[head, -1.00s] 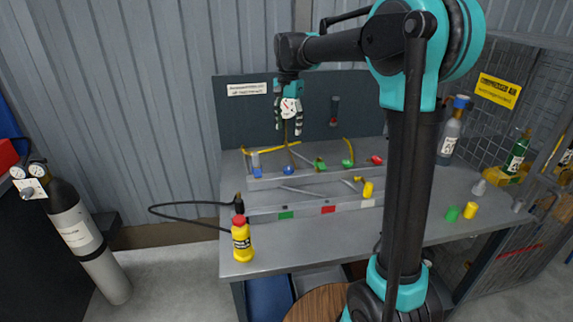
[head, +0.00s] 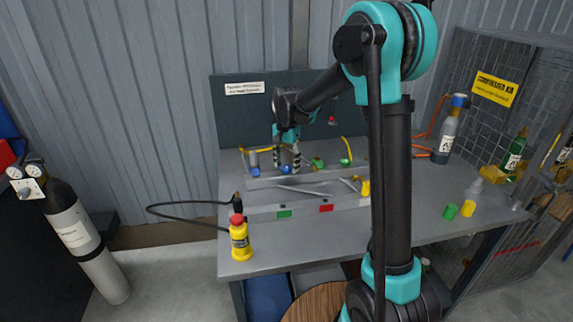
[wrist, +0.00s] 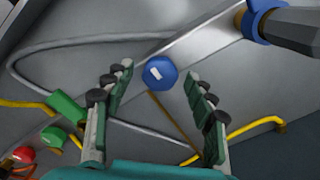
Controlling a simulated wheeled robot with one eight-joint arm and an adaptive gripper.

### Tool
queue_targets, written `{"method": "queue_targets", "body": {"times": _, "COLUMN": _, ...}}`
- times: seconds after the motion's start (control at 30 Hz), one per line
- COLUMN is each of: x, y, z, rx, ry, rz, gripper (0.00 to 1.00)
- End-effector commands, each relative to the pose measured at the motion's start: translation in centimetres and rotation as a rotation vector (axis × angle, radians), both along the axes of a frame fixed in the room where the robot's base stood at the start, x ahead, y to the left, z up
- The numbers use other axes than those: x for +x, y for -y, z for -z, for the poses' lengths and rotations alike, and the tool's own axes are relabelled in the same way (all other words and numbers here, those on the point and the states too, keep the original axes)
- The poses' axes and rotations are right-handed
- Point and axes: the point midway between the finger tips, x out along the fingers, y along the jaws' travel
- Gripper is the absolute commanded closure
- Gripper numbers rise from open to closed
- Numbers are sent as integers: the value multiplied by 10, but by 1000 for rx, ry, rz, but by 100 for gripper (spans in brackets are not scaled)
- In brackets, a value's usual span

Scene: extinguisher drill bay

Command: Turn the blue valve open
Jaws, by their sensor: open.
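The blue valve is a round blue knob with a white mark on top. It shows in the wrist view (wrist: 159,72), between and just beyond the tips of my gripper's fingers. In the head view the blue valve (head: 286,170) sits on the bench rail, low between the fingers. My gripper (head: 287,165) points down over it with its fingers spread apart. In the wrist view my gripper (wrist: 157,80) is open, with one finger on each side of the knob. I cannot tell whether a finger touches it.
A grey cylinder with a blue collar (wrist: 258,22) stands close by. Green (wrist: 66,106) and red (wrist: 24,154) valves lie on the other side. Yellow pipes (wrist: 257,126) run around. The bench front (head: 310,235) is clear.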

Motion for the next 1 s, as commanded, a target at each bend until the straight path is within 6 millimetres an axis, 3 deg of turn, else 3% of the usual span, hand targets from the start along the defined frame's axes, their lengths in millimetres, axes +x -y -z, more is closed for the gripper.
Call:
{"method": "queue_targets", "body": {"times": 0.27, "x": 0, "y": 0, "z": 2, "rx": 0, "ry": 0, "rz": 0, "gripper": 44}}
{"method": "queue_targets", "body": {"times": 0.67, "x": 0, "y": 0, "z": 1, "rx": 0, "ry": 0, "rz": 0, "gripper": 93}}
{"method": "queue_targets", "body": {"times": 1.0, "x": 0, "y": 0, "z": 1, "rx": 0, "ry": 0, "rz": -46, "gripper": 94}}
